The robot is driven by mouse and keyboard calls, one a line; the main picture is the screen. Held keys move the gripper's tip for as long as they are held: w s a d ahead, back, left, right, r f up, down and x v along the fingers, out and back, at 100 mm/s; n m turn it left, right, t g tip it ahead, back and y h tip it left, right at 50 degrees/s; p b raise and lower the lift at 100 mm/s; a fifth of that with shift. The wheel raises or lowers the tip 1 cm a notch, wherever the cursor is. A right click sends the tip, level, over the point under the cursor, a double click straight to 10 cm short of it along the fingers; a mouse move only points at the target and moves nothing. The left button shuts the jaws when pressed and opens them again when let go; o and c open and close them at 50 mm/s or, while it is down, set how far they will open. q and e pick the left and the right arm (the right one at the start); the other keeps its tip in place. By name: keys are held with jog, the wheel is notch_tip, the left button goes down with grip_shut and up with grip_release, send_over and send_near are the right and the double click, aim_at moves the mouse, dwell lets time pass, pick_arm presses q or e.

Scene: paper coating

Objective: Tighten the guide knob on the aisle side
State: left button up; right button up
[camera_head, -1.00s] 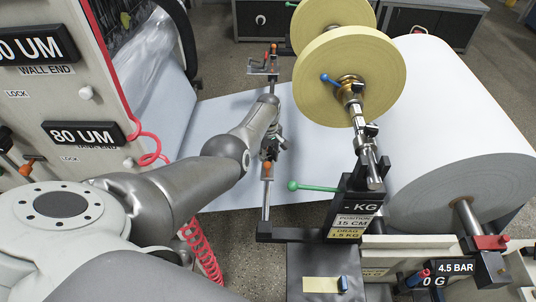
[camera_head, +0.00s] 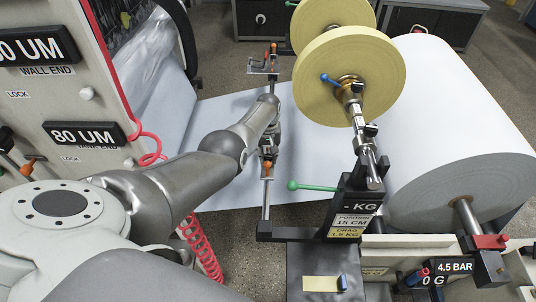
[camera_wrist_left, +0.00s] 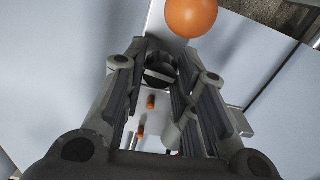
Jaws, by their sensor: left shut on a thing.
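The guide rail (camera_head: 265,205) is a thin upright-looking bar in the middle of the head view, with an orange-topped fitting (camera_head: 267,166) on its near, aisle-side part. A second orange-topped fitting (camera_head: 273,48) is at the far end. My left gripper (camera_head: 269,143) reaches to the near fitting, partly hidden by my own wrist. In the left wrist view its two fingers close around a dark round knob (camera_wrist_left: 160,70). An orange ball (camera_wrist_left: 192,16) sits just beyond the fingertips. The knob's exact seating is hidden. My right gripper is not in view.
A green-tipped lever (camera_head: 293,186) sticks out right of the rail. Yellow discs (camera_head: 350,85) on a shaft and a large white paper roll (camera_head: 450,120) stand to the right. The white paper web (camera_head: 215,125) runs behind my arm. A red coiled hose (camera_head: 205,250) hangs at left.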

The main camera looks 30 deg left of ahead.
aim_at(268, 156)
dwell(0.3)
pick_arm(q)
jog(key=o, duration=0.8)
jog(key=shift+c, duration=0.2)
jog(key=shift+r, duration=0.8)
notch_tip(268, 156, up, 10)
jog(key=shift+r, duration=0.25)
